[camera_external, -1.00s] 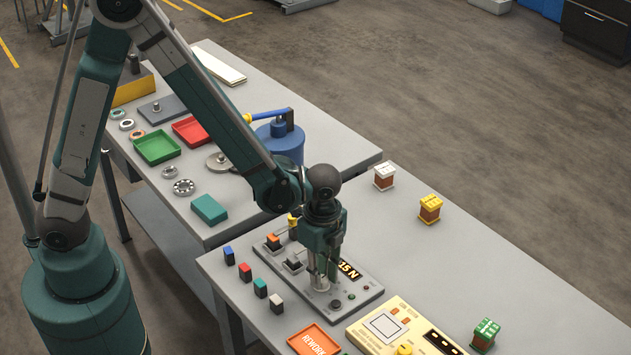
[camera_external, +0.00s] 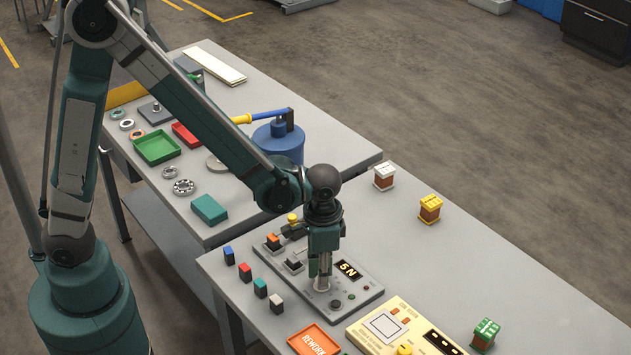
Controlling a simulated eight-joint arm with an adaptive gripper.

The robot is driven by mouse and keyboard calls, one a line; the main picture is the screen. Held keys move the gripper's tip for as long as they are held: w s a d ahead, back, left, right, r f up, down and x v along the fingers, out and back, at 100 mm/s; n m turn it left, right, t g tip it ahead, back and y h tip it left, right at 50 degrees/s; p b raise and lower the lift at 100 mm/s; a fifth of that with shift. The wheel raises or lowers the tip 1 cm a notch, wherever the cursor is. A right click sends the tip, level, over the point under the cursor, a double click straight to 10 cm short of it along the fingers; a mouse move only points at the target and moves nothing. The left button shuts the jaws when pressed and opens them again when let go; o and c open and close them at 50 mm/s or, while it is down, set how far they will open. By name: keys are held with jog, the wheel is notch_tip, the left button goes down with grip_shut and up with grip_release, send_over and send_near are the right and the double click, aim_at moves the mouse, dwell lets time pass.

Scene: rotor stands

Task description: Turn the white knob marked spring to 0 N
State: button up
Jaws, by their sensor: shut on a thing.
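A dark grey control panel (camera_external: 367,293) lies on the near table. Its display (camera_external: 348,269) reads 5 N in yellow. My gripper (camera_external: 322,284) points straight down over the panel's near middle. It is shut on the white knob (camera_external: 321,288), which my fingers mostly hide. The knob's marking and pointer cannot be made out.
Orange and grey blocks (camera_external: 273,241) sit on the panel's left part, with small buttons at its right. Several small coloured blocks (camera_external: 245,271) line its left side. An orange REWORK tray (camera_external: 314,340) and a cream box (camera_external: 405,330) lie in front.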

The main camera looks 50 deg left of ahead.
jog(key=n+b, duration=0.1)
jog(key=n, duration=0.4)
dwell(0.4)
jog(key=o, duration=0.9)
jog(key=shift+r, duration=0.1)
jog(key=shift+r, duration=5.95)
